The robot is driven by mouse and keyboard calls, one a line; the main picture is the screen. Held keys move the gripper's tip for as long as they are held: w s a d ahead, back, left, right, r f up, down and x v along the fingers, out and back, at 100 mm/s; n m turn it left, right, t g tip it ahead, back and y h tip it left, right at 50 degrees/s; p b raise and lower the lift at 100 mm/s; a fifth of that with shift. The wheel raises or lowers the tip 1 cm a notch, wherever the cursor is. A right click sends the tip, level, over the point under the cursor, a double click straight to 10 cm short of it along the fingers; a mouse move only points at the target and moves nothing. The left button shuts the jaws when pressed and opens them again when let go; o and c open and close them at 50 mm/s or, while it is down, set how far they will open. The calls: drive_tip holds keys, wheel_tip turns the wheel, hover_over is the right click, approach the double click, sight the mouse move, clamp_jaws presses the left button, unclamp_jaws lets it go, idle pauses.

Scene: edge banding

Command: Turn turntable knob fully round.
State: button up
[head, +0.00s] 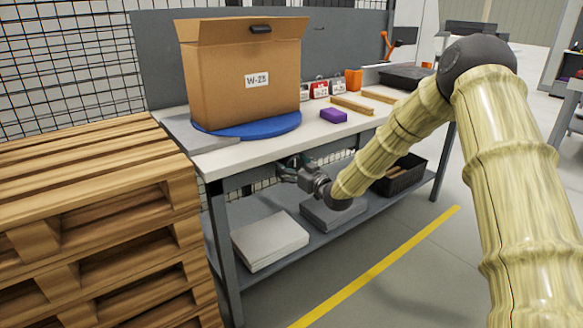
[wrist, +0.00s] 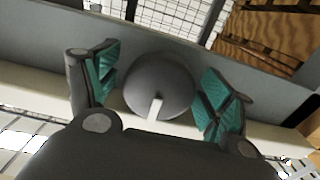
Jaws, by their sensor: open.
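The turntable knob (wrist: 158,84) is a round dark grey disc with a pale mark at its lower edge in the wrist view. It sits between the two teal-padded fingers of my gripper (wrist: 155,92). The fingers are spread, with a gap on each side of the knob, and do not touch it. In the head view my gripper (head: 284,168) is at the front edge of the bench, below the blue turntable (head: 270,130). The knob is hidden there. A cardboard box (head: 240,85) marked W-23 stands on the turntable with a flap raised.
Wooden pallets (head: 95,200) are stacked close at the left of the bench (head: 240,158). A purple block (head: 333,115) and wooden strips lie on the bench top. The lower shelf (head: 285,250) holds flat panels and a black bin (head: 402,178). The floor in front is clear.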

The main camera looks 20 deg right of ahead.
drive_tip(key=c, duration=1)
drive_tip(key=shift+n, duration=1.5)
drive_tip(key=shift+c, duration=0.2)
drive_tip(key=o, duration=1)
drive_tip(key=shift+d, duration=0.1)
drive_tip(key=shift+o, duration=0.2)
drive_tip(key=v, duration=1.2)
